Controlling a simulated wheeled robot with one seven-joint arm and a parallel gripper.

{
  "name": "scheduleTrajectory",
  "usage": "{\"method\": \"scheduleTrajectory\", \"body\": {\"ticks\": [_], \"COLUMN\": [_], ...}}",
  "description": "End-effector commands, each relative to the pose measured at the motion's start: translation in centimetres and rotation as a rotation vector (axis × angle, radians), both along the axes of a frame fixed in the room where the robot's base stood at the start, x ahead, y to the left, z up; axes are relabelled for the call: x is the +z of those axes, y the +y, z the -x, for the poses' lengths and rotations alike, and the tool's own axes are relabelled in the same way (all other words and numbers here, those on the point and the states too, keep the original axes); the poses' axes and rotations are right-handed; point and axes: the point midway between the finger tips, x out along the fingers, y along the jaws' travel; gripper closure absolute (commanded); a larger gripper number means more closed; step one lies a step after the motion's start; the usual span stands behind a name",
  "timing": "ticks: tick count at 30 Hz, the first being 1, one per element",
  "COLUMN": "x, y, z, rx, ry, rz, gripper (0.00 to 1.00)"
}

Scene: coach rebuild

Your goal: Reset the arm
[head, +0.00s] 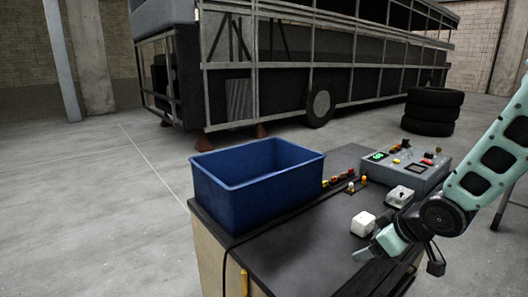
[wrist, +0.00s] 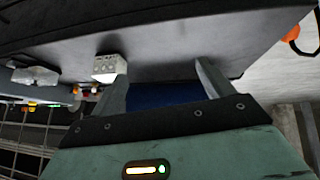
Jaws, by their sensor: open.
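My gripper (head: 366,252) is at the right of the head view, low over the near right part of the dark bench top (head: 290,255). In the wrist view my gripper (wrist: 160,82) shows two fingers spread apart with nothing between them. The white block also shows in the wrist view (wrist: 109,67), just beyond the left finger and not gripped. My arm reaches in from the right edge of the head view.
A blue bin (head: 255,195) stands on the left of the bench. A grey control box (head: 405,168) with buttons is at the back right, with a smaller pale box (head: 399,196) before it. Stacked tyres (head: 432,111) and a bus frame (head: 300,65) stand behind. The floor at left is clear.

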Motion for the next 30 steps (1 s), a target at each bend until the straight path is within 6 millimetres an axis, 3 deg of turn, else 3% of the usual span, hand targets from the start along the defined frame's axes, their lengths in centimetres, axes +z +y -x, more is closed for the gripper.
{"method": "scheduleTrajectory", "body": {"ticks": [1,6,9,12,15,19,30], "x": [1.2,3.7,4.8,5.6,6.1,6.4,6.4], "y": [2.6,8.3,10.1,10.9,11.3,11.4,11.4], "z": [2.2,12.3,18.1,22.6,25.6,27.1,27.1], "rx": [0.003,-0.020,-0.019,-0.014,-0.006,-0.003,-0.005], "ry": [0.050,0.278,0.395,0.488,0.547,0.581,0.583], "rz": [0.035,0.126,0.162,0.188,0.204,0.213,0.213], "gripper": [0.20,0.20,0.20,0.20,0.20,0.20,0.20]}}
